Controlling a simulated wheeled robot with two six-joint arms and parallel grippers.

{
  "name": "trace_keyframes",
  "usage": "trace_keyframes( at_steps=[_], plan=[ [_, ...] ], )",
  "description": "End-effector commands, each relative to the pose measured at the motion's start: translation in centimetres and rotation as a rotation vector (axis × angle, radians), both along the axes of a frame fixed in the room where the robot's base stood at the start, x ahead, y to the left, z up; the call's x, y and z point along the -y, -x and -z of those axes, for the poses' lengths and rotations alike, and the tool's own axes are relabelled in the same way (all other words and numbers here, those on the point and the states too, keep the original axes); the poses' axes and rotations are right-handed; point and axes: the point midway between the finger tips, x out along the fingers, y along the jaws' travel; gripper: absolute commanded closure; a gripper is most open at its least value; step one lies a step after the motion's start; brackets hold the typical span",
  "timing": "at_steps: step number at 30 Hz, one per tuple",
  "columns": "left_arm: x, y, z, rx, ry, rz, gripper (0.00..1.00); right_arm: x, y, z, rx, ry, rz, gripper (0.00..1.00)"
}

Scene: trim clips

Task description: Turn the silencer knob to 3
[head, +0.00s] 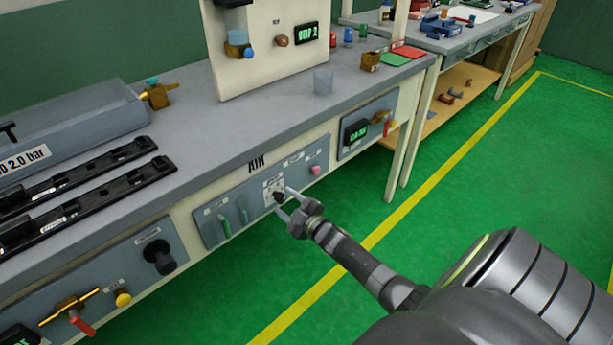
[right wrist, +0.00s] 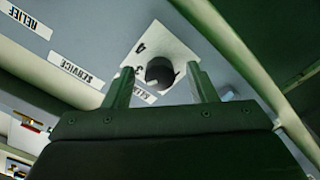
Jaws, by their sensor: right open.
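The silencer knob (head: 279,197) is a small dark round knob on a white plate in the grey AIR panel (head: 238,212) on the bench front. In the right wrist view the knob (right wrist: 161,71) sits on its white plate, with a 4 and part of a 3 showing in reversed print. A pale mark shows on the knob; I cannot tell which number it points to. My right gripper (head: 285,201) is open, its fingertips on either side of the knob. In the right wrist view the gripper (right wrist: 159,72) has the knob between its fingers; contact is unclear.
A black knob (head: 159,257) and a red-handled valve (head: 81,321) are on the left panel. The green floor before the bench is clear.

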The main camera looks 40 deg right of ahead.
Motion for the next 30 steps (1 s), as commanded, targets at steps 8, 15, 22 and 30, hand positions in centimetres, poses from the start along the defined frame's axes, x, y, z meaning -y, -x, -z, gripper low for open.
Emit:
trace_keyframes(
  at_steps=[8,15,22,30],
  plan=[
    [0.0,0.8,-0.2,-0.01,0.001,-0.001,0.64,0.5,5.0,0.1,-0.003,0.002,0.001,0.48],
    [0.0,1.0,-0.1,-0.012,0.001,-0.002,0.64,0.8,10.2,0.2,-0.004,0.0,0.0,0.48],
    [0.0,0.9,-0.1,-0.011,0.001,-0.001,0.64,1.1,14.4,0.1,-0.004,0.001,0.0,0.48],
    [0.0,0.6,-0.1,-0.005,0.001,0.0,0.64,1.3,16.6,0.0,-0.001,0.0,0.0,0.48]
  ],
)
